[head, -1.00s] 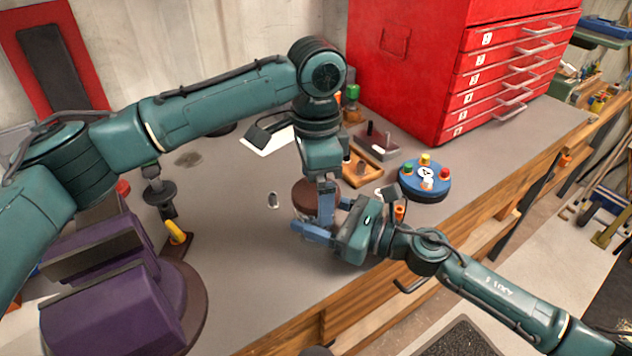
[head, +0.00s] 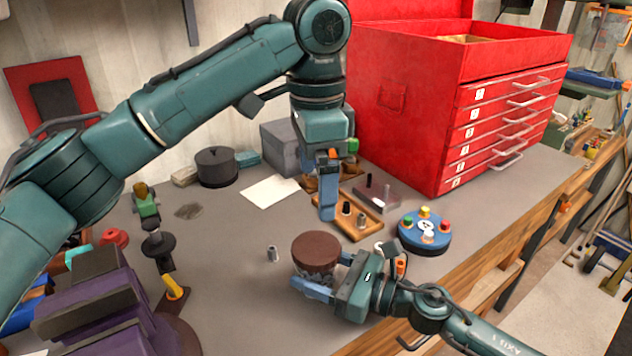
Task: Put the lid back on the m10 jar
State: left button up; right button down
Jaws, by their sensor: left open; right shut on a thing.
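The jar (head: 315,268) stands near the front edge of the bench, with its clear body partly hidden by my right gripper. A round brown lid (head: 316,247) lies on top of the jar and looks about level; I cannot tell if it is fully seated. My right gripper (head: 316,283) is shut on the jar's body from the right. My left gripper (head: 328,210) points down, open and empty, above and just behind the lid, apart from it.
A small metal cylinder (head: 272,254) stands left of the jar. Behind it are a wooden block with pegs (head: 371,224) and a blue disc with coloured knobs (head: 427,246). A red drawer chest (head: 410,110) stands behind. A purple vise (head: 95,315) is at left.

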jog(key=shift+c, duration=1.4)
grip_release()
pick_arm(q)
notch_tip(320, 180, down, 5)
jog(key=b, duration=0.4)
jog(key=shift+r+b, duration=0.15)
jog(key=shift+b, duration=0.15)
pick_arm(e)
jog(key=v, duration=1.1)
jog(key=shift+s+d+f, duration=0.15)
jog(key=shift+d+f, duration=0.05)
jog(key=shift+d, duration=0.15)
jog(key=shift+s+d+r, duration=0.2)
jog(key=shift+s+d, duration=0.15)
jog(key=shift+d, duration=0.3)
